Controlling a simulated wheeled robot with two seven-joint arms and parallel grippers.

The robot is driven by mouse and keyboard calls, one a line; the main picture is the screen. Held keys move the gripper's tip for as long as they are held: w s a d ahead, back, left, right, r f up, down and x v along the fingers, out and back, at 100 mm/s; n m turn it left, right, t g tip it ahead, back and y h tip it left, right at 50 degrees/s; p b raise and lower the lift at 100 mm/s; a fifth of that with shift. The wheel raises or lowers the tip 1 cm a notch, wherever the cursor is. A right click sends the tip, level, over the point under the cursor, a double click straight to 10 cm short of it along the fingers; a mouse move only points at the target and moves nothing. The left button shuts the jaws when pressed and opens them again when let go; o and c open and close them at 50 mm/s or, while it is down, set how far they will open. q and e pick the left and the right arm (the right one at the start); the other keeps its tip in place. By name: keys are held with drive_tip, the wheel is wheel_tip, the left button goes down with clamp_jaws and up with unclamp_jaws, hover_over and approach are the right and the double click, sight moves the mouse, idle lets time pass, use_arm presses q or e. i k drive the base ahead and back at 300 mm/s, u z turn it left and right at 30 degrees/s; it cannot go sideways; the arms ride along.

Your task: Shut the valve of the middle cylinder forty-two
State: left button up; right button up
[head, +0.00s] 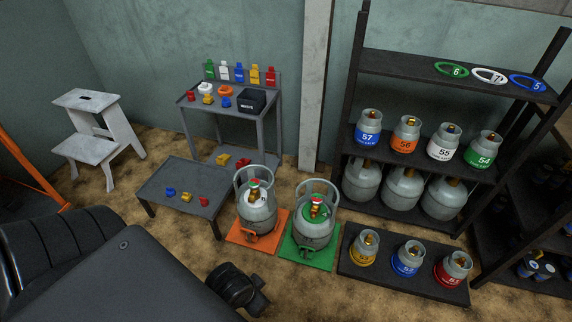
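No label reading forty-two is legible to me. A low dark platform (385,281) at the front right holds three small grey cylinders in a row. The middle cylinder (407,263) has a blue band with a number too small to read surely, and a brass valve (411,246) on top. A yellow-banded cylinder (363,251) stands to its left and a red-banded cylinder (453,271) to its right. Whether the valves are open or shut cannot be told. Neither of my grippers shows in the head view.
Two larger cylinders with collars stand on an orange scale (236,238) and a green scale (299,258). A dark shelf rack (400,75) behind holds more cylinders. A low table (180,180), a trolley (222,106) and a white step stool (92,145) stand left. Floor before the platform is clear.

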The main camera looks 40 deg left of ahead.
sight(253, 184)
drive_tip(key=u, duration=0.25)
drive_tip(key=i, duration=1.25)
drive_tip(key=u, duration=0.5)
